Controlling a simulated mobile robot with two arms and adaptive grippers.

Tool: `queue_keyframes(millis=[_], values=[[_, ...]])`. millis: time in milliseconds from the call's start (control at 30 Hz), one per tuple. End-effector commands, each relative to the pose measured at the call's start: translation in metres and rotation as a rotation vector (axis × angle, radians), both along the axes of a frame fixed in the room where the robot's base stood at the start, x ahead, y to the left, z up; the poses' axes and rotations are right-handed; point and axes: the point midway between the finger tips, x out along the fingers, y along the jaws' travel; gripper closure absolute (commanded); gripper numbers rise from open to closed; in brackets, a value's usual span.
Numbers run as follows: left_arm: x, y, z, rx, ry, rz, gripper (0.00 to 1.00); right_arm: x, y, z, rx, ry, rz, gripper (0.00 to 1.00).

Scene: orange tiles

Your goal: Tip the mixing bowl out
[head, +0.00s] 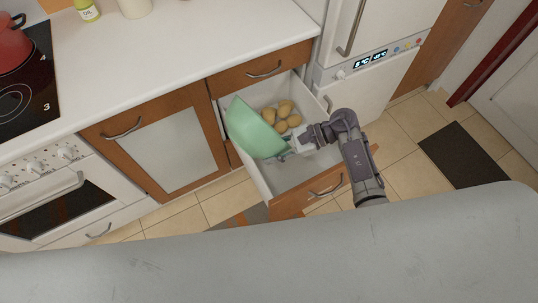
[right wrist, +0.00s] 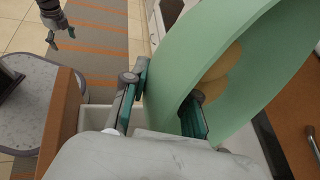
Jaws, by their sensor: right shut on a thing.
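The green mixing bowl (head: 254,128) is tilted on its side over the open drawer (head: 262,183), its opening toward the upper right. My right gripper (head: 286,152) is shut on the bowl's wall at the rim. The right wrist view shows the bowl (right wrist: 185,62) with one finger inside it and one outside. Several yellow-brown potatoes (head: 284,112) show in the drawer area just beyond the rim. Some also show past the bowl wall in the right wrist view (right wrist: 222,66); I cannot tell there whether they touch the bowl. My left gripper (right wrist: 62,38) is apart from the bowl, its fingers spread.
The white counter (head: 150,65) runs along the back, with a hob (head: 30,90) and oven at left. A fridge (head: 375,70) stands right of the drawer. The drawer's front part is bare. A dark mat (head: 463,153) lies on the tiled floor.

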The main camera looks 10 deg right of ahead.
Motion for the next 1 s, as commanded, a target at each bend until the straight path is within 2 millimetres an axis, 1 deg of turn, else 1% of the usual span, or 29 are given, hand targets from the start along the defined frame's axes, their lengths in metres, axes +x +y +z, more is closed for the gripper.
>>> queue_keyframes(millis=[33, 1000], values=[[0.000, 0.000, -0.007, 0.000, 0.000, 0.000, 0.11, 0.002, -0.001, -0.003, 0.015, 0.002, 0.000, 1.00], [0.001, 0.000, -0.073, 0.000, -0.001, 0.001, 0.11, 0.012, -0.025, -0.002, 0.277, 0.115, 0.000, 1.00]])
